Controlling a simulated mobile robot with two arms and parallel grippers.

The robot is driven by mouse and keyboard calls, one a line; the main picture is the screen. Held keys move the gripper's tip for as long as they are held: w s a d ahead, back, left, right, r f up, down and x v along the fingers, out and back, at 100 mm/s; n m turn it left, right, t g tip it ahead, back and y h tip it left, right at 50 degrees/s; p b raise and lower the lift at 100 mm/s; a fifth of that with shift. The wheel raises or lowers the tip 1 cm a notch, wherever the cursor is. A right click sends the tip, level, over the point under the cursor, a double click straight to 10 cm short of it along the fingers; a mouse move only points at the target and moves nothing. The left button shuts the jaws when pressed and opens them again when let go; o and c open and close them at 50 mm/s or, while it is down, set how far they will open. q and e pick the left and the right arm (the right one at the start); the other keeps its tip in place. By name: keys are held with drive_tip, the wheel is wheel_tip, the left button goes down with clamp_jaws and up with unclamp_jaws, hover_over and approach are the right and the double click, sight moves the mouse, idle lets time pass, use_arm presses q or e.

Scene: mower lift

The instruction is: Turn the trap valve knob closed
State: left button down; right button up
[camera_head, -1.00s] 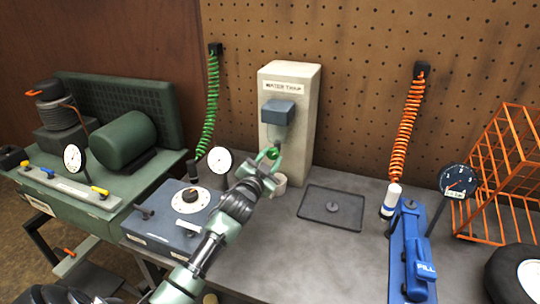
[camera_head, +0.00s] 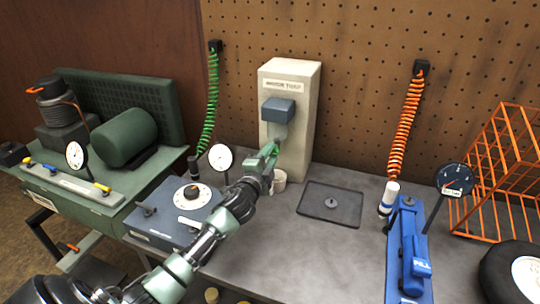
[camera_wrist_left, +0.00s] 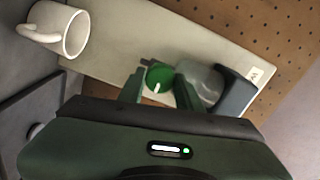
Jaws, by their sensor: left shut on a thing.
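The water trap (camera_head: 290,110) is a tall cream post with a label and a blue-grey block (camera_head: 279,110) on its front. My left gripper (camera_head: 268,158) reaches in from the left, below that block. In the left wrist view, the green trap valve knob (camera_wrist_left: 159,76) with a white mark sits between the fingers of my left gripper (camera_wrist_left: 158,88), which is shut on it. A clear bowl (camera_wrist_left: 200,84) lies beside the knob. In the head view the knob is mostly hidden by the gripper. My right gripper is not in view.
A white mug (camera_head: 279,181) stands close by the gripper at the post's foot. A dark tray (camera_head: 331,204) lies to the right. A blue-grey box with a dial (camera_head: 180,215) stands left of my arm. The bench front centre is clear.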

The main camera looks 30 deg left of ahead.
use_arm(q)
drive_tip(key=shift+m, duration=0.3)
drive_tip(key=c, duration=1)
unclamp_jaws()
drive_tip(key=shift+o, duration=0.2)
drive_tip(key=shift+s, duration=0.1)
drive_tip(key=b+v, duration=0.1)
drive_tip(key=v, duration=0.6)
drive_tip(key=shift+s, duration=0.3)
drive_tip(key=shift+d+f, duration=0.1)
drive_tip(key=shift+d, duration=0.05)
